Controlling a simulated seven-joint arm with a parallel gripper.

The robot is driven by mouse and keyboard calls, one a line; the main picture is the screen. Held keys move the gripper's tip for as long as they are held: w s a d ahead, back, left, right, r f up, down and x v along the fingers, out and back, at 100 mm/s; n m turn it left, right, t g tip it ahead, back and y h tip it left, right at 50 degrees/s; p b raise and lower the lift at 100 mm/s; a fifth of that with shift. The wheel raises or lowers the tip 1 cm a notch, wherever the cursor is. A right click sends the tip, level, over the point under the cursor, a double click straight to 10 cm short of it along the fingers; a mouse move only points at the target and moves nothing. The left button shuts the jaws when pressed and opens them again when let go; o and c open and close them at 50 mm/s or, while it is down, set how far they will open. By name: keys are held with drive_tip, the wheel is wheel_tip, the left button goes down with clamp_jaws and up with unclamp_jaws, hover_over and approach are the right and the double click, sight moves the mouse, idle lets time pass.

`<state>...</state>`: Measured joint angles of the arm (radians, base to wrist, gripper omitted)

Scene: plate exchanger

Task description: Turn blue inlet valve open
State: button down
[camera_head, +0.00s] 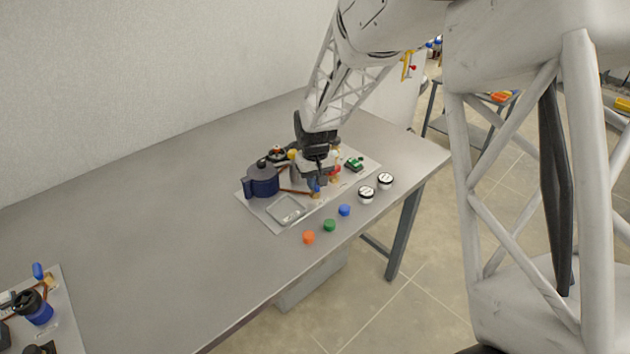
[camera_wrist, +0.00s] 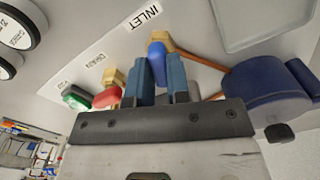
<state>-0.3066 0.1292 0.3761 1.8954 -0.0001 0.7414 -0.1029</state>
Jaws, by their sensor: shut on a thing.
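The blue inlet valve handle (camera_wrist: 157,50) sits on a brass valve body (camera_wrist: 162,38) beside the printed INLET label (camera_wrist: 146,15) in the wrist view. My gripper (camera_wrist: 165,72) is shut on this blue handle, with a finger on each side of it. In the head view my gripper (camera_head: 317,180) is low over the plate, and the blue handle (camera_head: 316,189) shows just below it. The fingers partly hide the handle, so its exact turn angle is hard to tell. A copper pipe (camera_wrist: 203,58) runs from the brass body towards a dark blue vessel (camera_wrist: 262,97).
A red handle (camera_wrist: 106,97) and a green handle (camera_wrist: 76,98) are close to my gripper's left in the wrist view. A shallow tray (camera_head: 286,210) lies near the plate's front. Orange, green and blue caps (camera_head: 344,210) and two white-topped jars (camera_head: 366,194) stand nearby. The table's left-middle is clear.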

drive_tip(key=shift+w+r+n, duration=0.1)
drive_tip(key=shift+n, duration=2.1)
drive_tip(key=c, duration=1.1)
unclamp_jaws()
drive_tip(key=shift+r, duration=3.9)
